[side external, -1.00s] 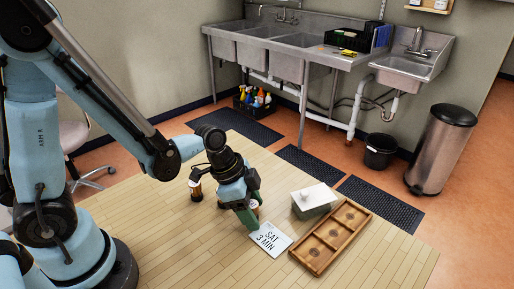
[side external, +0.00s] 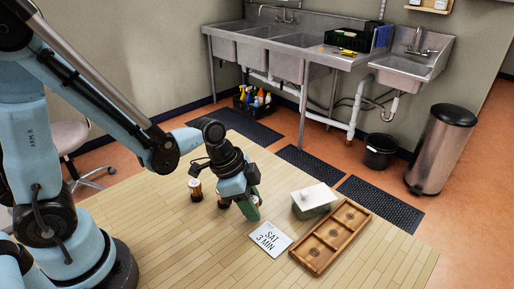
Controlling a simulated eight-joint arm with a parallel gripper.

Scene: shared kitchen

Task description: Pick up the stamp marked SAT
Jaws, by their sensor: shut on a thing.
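Small dark-topped stamps with amber-brown sides stand on the wooden table. One stamp (side external: 195,190) is at the left and another (side external: 223,201) is just left of my gripper. My gripper (side external: 249,208), with green fingers, points down and is shut on a stamp, which is mostly hidden by the fingers. No marking on any stamp can be read from here. A white card (side external: 269,239) reading "SAT 3 MIN" lies flat, just in front and to the right of my gripper.
The table's front and left surface is clear. Sinks, a bin and floor mats are beyond the table.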

